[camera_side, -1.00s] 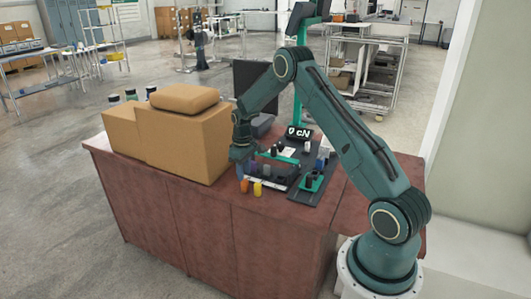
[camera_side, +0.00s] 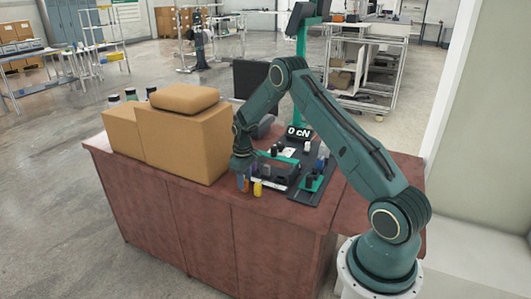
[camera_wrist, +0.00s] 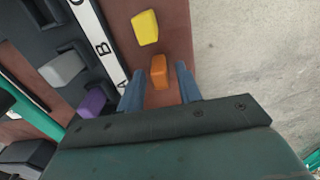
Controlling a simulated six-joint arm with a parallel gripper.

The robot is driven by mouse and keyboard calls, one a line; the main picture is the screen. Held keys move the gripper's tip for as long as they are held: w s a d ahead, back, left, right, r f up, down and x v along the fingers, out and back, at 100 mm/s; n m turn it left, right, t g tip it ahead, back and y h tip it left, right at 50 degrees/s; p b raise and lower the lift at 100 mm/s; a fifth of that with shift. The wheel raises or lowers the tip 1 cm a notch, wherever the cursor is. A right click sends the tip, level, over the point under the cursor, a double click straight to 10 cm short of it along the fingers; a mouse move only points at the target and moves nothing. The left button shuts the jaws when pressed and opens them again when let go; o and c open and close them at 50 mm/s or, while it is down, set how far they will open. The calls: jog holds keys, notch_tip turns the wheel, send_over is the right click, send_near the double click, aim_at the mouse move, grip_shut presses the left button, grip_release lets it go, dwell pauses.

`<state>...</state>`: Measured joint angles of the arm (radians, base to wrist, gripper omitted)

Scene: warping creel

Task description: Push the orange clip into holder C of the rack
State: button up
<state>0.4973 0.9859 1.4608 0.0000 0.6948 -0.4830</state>
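The orange clip (camera_wrist: 158,72) lies on the brown tabletop in front of the rack. In the wrist view it shows between the two blue fingertips of my gripper (camera_wrist: 160,82), with a gap on each side. My gripper is open and empty. In the side view my gripper (camera_side: 242,180) is low over the table's front part, and the clip is largely hidden by it. A purple clip (camera_wrist: 92,102) sits at A and a grey clip (camera_wrist: 62,70) at B. Holder C (camera_wrist: 42,48) is dark, partly cut off, and shows no clip.
A yellow clip (camera_wrist: 146,27) lies close beyond the orange one; it also shows in the side view (camera_side: 258,188). Cardboard boxes (camera_side: 185,140) stand left of my gripper. A display (camera_side: 298,132) reads 0 cN behind the rack. The table's edge is near.

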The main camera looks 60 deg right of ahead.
grip_shut()
jog(key=shift+r, duration=0.15)
jog(key=shift+r, duration=2.1)
jog(key=shift+r, duration=2.05)
jog(key=s+d, duration=1)
jog(key=shift+r, duration=0.35)
